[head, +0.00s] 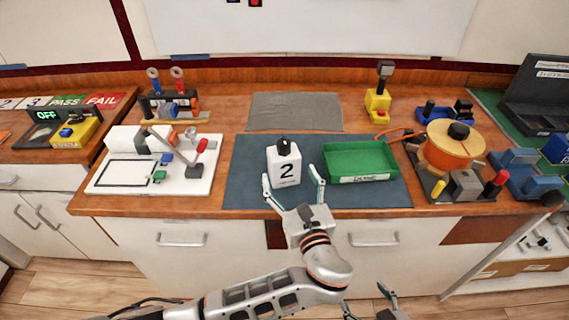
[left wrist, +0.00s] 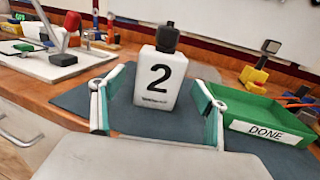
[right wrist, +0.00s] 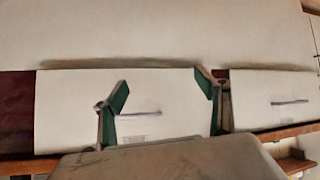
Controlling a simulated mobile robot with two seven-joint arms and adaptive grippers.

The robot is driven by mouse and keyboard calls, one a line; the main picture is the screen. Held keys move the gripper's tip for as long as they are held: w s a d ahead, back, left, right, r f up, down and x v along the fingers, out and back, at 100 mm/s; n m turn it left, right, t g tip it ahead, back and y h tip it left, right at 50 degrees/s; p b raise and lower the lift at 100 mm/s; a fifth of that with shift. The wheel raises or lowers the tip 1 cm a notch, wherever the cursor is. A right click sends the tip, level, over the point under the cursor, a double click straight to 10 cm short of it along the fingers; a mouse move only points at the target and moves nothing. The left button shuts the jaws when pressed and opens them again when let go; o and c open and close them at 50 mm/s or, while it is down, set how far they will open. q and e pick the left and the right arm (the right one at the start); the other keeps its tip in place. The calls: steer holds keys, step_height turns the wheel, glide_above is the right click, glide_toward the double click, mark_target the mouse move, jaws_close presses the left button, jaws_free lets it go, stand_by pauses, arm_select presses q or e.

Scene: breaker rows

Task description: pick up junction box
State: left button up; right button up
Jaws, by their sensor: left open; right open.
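The junction box (head: 284,167) is a white box marked "2" with a black knob on top. It stands upright on the dark mat (head: 245,183). In the left wrist view the box (left wrist: 158,82) is centred between the fingers. My left gripper (head: 293,183) is open, with one finger to each side of the box's front. I cannot tell whether the fingers touch it. My right gripper (head: 368,300) is open and empty, low in front of the counter. In the right wrist view its fingers (right wrist: 163,100) face the white drawer fronts.
A green tray (head: 361,177) labelled DONE stands right of the box on the mat. A white board with switches (head: 190,180) lies to the left. An orange reel (head: 455,150) and a yellow block tool (head: 377,103) stand to the right. A grey cloth (head: 295,111) lies behind the mat.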

mark_target(287, 170)
arm_select(q)
steer(key=shift+p+x, duration=0.5)
steer(key=shift+x, duration=2.25)
steer(key=shift+f, duration=0.15)
steer(key=c, duration=1.6)
steer(key=shift+c, duration=0.7)
arm_select(e)
steer(key=shift+s+d+f, duration=0.1)
steer(key=shift+s+d, duration=0.15)
steer(key=shift+d, duration=0.25)
arm_select(q)
steer(key=shift+r, duration=0.2)
arm_select(e)
steer(key=shift+s, duration=0.1)
